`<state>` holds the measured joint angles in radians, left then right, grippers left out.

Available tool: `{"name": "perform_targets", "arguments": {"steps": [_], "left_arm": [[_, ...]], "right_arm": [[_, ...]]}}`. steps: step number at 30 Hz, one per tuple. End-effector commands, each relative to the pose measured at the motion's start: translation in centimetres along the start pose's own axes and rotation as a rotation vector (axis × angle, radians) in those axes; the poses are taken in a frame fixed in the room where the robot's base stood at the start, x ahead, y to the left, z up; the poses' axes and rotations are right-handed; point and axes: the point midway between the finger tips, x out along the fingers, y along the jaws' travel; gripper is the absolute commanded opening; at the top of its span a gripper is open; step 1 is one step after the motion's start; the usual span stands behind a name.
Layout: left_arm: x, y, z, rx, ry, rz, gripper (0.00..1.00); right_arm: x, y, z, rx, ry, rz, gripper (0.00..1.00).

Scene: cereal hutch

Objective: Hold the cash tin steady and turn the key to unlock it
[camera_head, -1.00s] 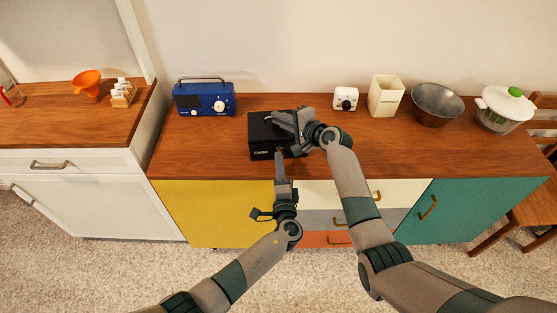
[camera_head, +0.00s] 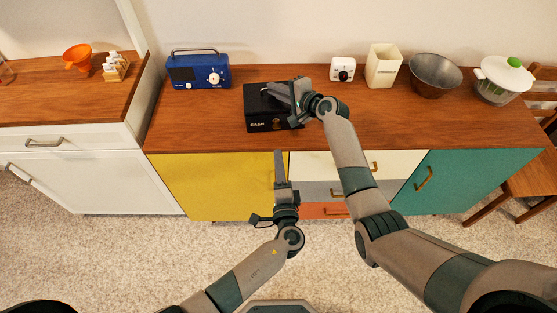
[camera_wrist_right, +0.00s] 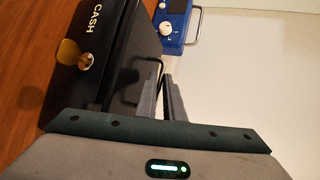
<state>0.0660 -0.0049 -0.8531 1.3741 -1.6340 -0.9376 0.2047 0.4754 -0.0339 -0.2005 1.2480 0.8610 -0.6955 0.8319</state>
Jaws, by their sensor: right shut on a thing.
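The black cash tin (camera_head: 258,112) stands on the wooden counter, its CASH label facing front. The right wrist view shows its front and lid (camera_wrist_right: 120,42) close up. A brass key (camera_wrist_right: 68,52) sits in the lock beside the label, with no finger on it. My right gripper (camera_head: 280,90) reaches over the tin's top and is shut on its wire handle (camera_wrist_right: 157,70); its fingers (camera_wrist_right: 168,95) partly hide the handle. My left gripper (camera_head: 279,153) is in front of the cabinet, below and apart from the tin, fingers pointing up the picture. Its jaw gap cannot be seen.
A blue radio (camera_head: 198,72) stands left of the tin. The counter (camera_head: 195,125) is clear left of the tin.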

Motion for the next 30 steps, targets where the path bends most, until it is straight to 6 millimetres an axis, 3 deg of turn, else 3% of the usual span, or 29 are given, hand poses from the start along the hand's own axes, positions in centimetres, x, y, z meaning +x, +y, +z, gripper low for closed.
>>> {"name": "perform_targets", "arguments": {"steps": [1, 3, 20, 30], "left_arm": [[0.0, 0.0, 0.0, 0.0, 0.0, 0.0, 0.22], [0.0, 0.0, 0.0, 0.0, 0.0, 0.0, 0.22], [0.0, 0.0, 0.0, 0.0, 0.0, 0.0, 0.22], [0.0, 0.0, 0.0, 0.0, 0.0, 0.0, 0.22]], "right_arm": [[0.0, 0.1, -0.1, -0.004, 0.001, 0.003, 0.13], [0.0, 0.1, -0.1, -0.003, 0.001, 0.003, 0.3], [-0.7, 0.4, 0.0, 0.0, 0.0, 0.006, 0.3], [-4.5, 0.2, -0.1, -0.002, 0.001, 0.002, 0.3]]}}
